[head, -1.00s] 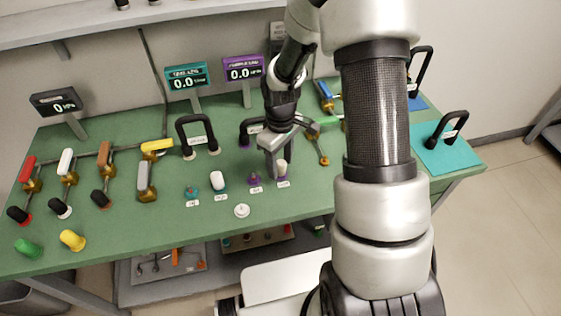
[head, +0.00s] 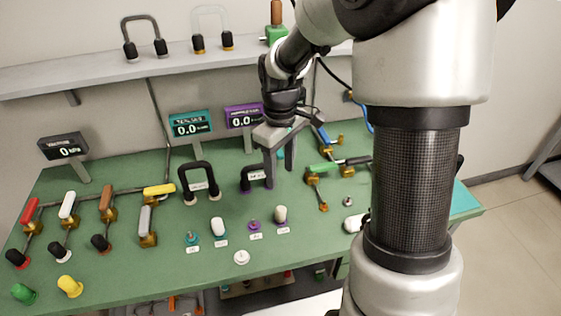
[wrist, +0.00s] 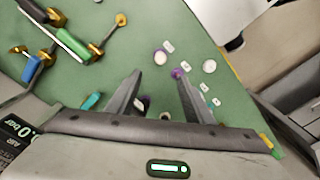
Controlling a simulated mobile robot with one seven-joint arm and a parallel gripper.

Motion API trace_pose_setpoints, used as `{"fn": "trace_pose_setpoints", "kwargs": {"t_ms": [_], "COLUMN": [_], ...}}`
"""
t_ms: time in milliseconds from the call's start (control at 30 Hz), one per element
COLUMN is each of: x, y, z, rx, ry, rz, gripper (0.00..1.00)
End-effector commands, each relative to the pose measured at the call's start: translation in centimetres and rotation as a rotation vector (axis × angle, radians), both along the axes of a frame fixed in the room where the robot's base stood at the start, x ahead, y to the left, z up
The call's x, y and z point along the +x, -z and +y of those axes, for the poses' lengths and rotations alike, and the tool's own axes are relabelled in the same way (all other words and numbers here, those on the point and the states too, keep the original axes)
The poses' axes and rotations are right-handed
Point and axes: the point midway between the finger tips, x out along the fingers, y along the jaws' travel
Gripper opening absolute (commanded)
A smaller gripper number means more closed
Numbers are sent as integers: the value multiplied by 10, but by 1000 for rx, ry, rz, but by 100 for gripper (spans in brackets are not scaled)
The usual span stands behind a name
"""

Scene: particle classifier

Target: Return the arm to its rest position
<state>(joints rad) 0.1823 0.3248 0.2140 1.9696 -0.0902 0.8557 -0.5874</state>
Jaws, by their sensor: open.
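My gripper (head: 281,165) points down above the green workbench (head: 330,235), right of the black handle with a white label (head: 256,177). Its two fingers are apart with nothing between them. In the wrist view my gripper (wrist: 158,88) also shows open and empty, with the bench top below. A white-capped knob (head: 281,214) stands on the bench below the gripper, clear of the fingers. A purple knob (head: 254,225) stands left of it. My arm covers part of the right side of the bench.
A shelf (head: 90,77) runs along the wall. Valves with coloured handles, one green (head: 322,167), flank the gripper.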

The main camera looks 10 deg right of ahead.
Motion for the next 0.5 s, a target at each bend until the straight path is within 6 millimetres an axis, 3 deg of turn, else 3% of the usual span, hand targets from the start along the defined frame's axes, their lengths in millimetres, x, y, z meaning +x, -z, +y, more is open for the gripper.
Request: {"fn": "trace_pose_setpoints", "kwargs": {"t_ms": [167,500], "x": [0,0], "y": [-14,-15], "z": [0,0], "rx": [1,1], "ry": [1,0], "rz": [1,1], "gripper": [47,47]}}
